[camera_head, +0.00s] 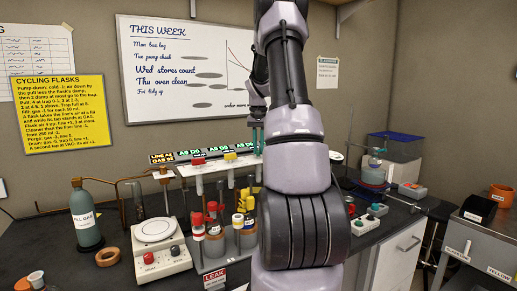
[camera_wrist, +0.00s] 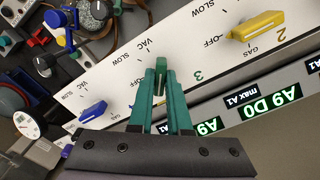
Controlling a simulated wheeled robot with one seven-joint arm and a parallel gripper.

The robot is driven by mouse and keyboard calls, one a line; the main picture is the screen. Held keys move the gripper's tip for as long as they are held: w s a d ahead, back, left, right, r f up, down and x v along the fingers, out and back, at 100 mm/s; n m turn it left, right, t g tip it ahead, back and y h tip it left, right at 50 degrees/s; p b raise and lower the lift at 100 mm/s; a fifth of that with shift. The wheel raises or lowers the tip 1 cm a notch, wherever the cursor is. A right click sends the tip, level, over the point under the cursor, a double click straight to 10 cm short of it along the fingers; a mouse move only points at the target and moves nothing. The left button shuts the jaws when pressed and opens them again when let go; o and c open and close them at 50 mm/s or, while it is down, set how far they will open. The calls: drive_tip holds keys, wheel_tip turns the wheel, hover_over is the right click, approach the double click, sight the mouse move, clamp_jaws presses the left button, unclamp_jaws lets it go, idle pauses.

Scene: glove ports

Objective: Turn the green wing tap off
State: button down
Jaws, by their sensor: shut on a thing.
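The green wing tap (camera_wrist: 161,70) is between the teal fingers of my gripper (camera_wrist: 161,82) in the wrist view. The fingers are shut on its wing, which runs roughly up and down in that picture. The tap sits on a white panel (camera_wrist: 187,47) with the number 3 beside it.
A yellow wing tap (camera_wrist: 256,26) and a blue wing tap (camera_wrist: 92,112) flank the green one on the panel. Lit displays (camera_wrist: 270,105) run along its edge. Below stand red and yellow fittings (camera_head: 212,215), a hotplate (camera_head: 158,235) and a gas bottle (camera_head: 86,220).

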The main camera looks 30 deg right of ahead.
sight(258, 149)
drive_tip(key=m, duration=0.5)
drive_tip(key=shift+m, duration=0.3)
drive_tip(key=m, duration=0.4)
drive_tip(key=shift+m, duration=0.4)
drive_tip(key=c, duration=0.9)
unclamp_jaws()
drive_tip(key=shift+o, duration=0.2)
wheel_tip(258, 149, up, 11)
